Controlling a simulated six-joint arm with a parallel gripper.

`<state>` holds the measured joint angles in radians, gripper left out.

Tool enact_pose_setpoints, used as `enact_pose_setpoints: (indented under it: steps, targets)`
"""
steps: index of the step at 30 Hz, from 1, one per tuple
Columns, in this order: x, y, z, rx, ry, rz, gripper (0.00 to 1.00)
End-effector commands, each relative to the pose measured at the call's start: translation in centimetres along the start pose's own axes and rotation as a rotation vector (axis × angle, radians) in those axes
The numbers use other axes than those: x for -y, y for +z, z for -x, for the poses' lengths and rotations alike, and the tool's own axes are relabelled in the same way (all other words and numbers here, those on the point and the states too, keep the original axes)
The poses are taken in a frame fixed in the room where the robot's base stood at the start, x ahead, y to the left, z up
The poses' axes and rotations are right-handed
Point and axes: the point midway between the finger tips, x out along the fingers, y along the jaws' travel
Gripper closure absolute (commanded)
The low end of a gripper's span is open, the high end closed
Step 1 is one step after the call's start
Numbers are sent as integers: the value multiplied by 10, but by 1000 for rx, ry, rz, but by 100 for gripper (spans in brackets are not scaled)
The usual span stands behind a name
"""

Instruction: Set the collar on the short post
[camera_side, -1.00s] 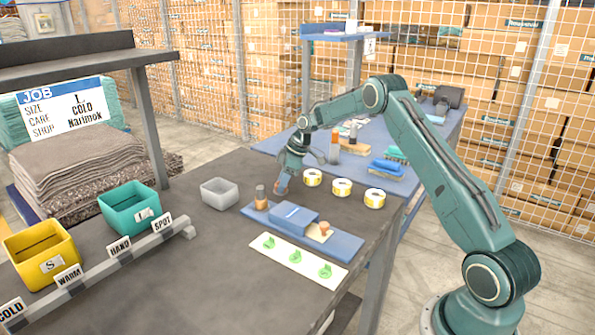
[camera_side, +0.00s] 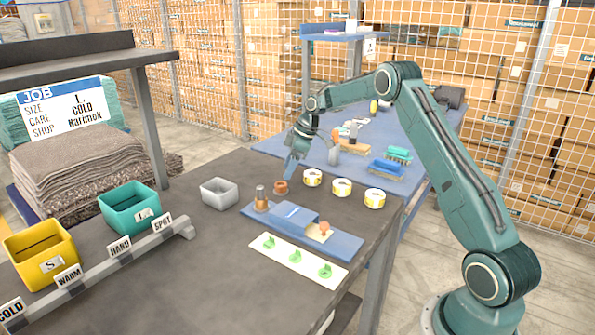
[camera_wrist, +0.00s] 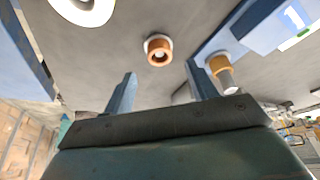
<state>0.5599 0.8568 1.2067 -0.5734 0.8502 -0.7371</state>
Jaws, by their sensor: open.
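The collar, a brown-orange ring (camera_side: 281,187), stands on the dark table just behind the blue fixture (camera_side: 345,243). It also shows in the wrist view (camera_wrist: 158,50), ahead of my fingers and between their lines. My gripper (camera_side: 291,172) is above and behind the collar, apart from it; its fingers are spread and empty in the wrist view (camera_wrist: 161,80). A taller grey post (camera_side: 262,192) with an orange lower part stands at the fixture's left end.
Several white-and-yellow rolls (camera_side: 342,187) stand right of the collar. A grey bin (camera_side: 219,193) is to the left. A cream card (camera_side: 297,260) with green marks lies in front of the fixture. Teal (camera_side: 128,208) and yellow (camera_side: 40,255) bins stand further left behind a labelled rail.

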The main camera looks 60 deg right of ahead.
Motion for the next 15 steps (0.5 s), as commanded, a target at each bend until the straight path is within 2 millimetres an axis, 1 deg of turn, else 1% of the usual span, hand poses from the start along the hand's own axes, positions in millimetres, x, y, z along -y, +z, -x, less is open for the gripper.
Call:
enact_pose_setpoints:
  steps: [1, 3, 9, 15]
  targets:
    - [-1, 0, 10, -1, 3, -1, 43]
    - [-1, 0, 23, -2, 4, -1, 43]
    - [-1, 0, 54, -1, 3, 0, 43]
    - [0, 0, 74, 0, 1, -1, 43]
